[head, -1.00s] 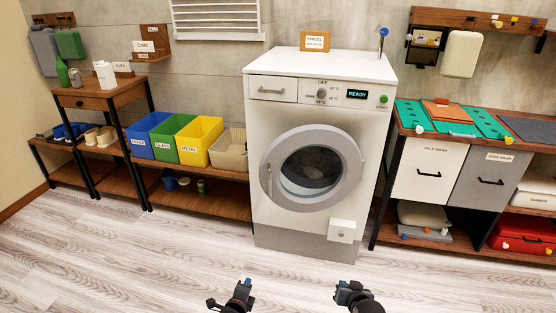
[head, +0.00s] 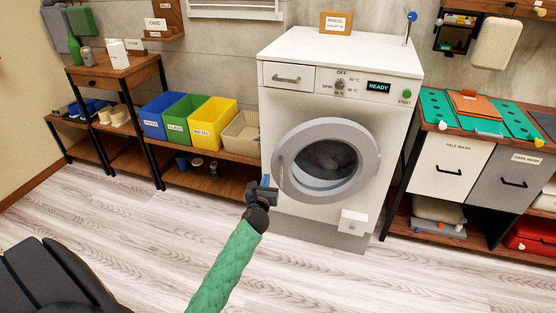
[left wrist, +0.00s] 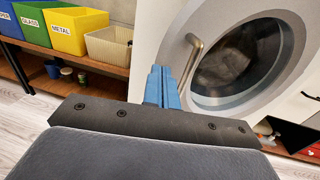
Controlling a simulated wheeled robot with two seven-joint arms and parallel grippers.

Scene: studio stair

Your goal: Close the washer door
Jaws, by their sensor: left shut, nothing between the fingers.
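The white washer (head: 340,62) stands against the wall with its round grey-rimmed door (head: 366,135) facing me. The door lies on or very near the front; I cannot tell whether a small gap is left. Its vertical metal handle (head: 283,172) is on the left side of the rim, and it shows large in the left wrist view (left wrist: 190,62). My left gripper (head: 265,181) is just left of the handle and in front of the washer's lower left side. Its blue fingers (left wrist: 163,86) are shut and empty, apart from the handle in the picture. My right gripper is out of view.
A low shelf with blue, green and yellow bins (head: 213,123) and a beige basket (head: 241,134) stands left of the washer. A bench with a white drawer (head: 447,168) and a grey drawer (head: 506,178) stands right. The floor (head: 330,275) in front is clear.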

